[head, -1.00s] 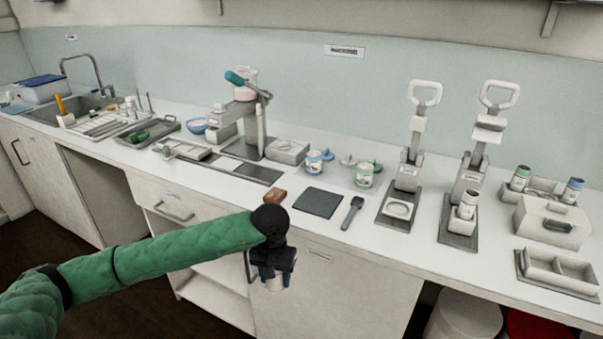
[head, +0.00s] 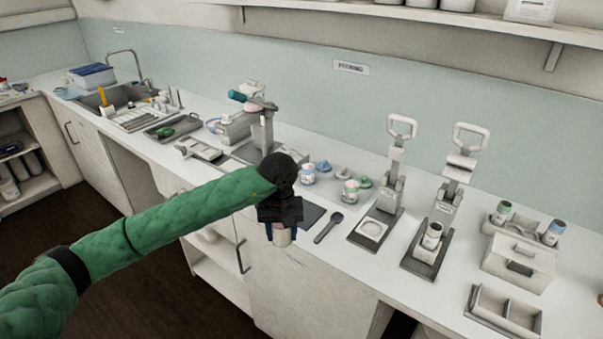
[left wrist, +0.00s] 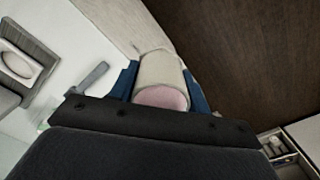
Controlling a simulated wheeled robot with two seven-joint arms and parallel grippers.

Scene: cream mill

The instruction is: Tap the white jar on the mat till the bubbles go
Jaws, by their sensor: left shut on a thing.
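My left gripper (head: 282,228) is shut on a white jar (head: 283,239), its blue fingers on either side. In the left wrist view the jar (left wrist: 161,75) shows pink content at its near, open end; bubbles are too small to make out. The jar is off the mat, with the cabinet front and dark floor behind it in the wrist view. The dark mat (head: 314,214) lies on the counter just beyond my gripper, which hides part of it. My right gripper is not in view.
A dark spatula (head: 328,227) lies right of the mat. Lidded-looking small tubs, one blue-marked (head: 308,173) and one green-marked (head: 350,191), stand behind. Two lever presses (head: 390,190) stand to the right. The counter's front edge runs beside my gripper.

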